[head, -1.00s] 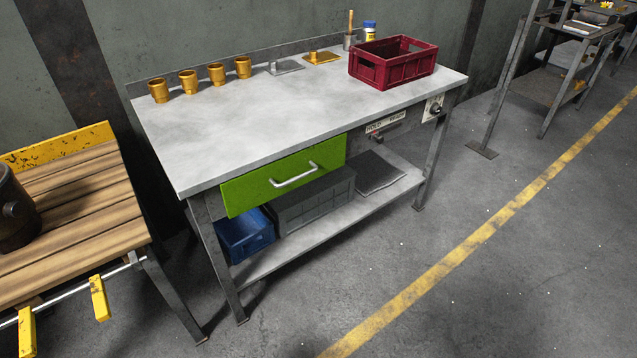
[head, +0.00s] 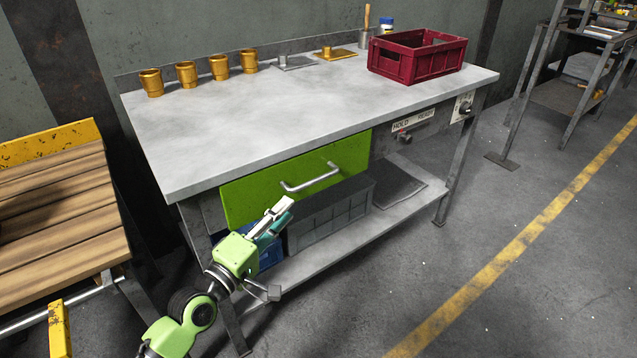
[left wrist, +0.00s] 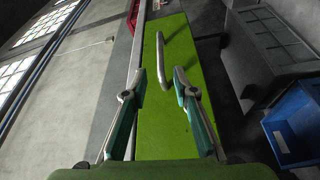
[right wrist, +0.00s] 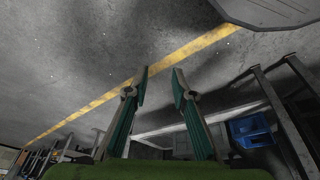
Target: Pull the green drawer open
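The green drawer (head: 345,158) sits under the left part of the workbench top, its front about flush with the bench edge. Its metal bar handle (head: 312,180) runs along the front. My left gripper (head: 280,211) is open and empty, in front of the drawer and a little below and left of the handle. In the left wrist view the drawer front (left wrist: 165,140) fills the middle. The handle (left wrist: 161,65) stands beyond the open fingertips, apart from them. My right gripper (right wrist: 160,71) is open and empty over bare floor; it is outside the head view.
The workbench top (head: 270,110) carries several brass cups and a red crate (head: 415,57). A grey crate (head: 335,212) and a blue bin (head: 270,252) stand on the lower shelf. A wooden-topped table (head: 60,210) is at left. Floor in front is clear.

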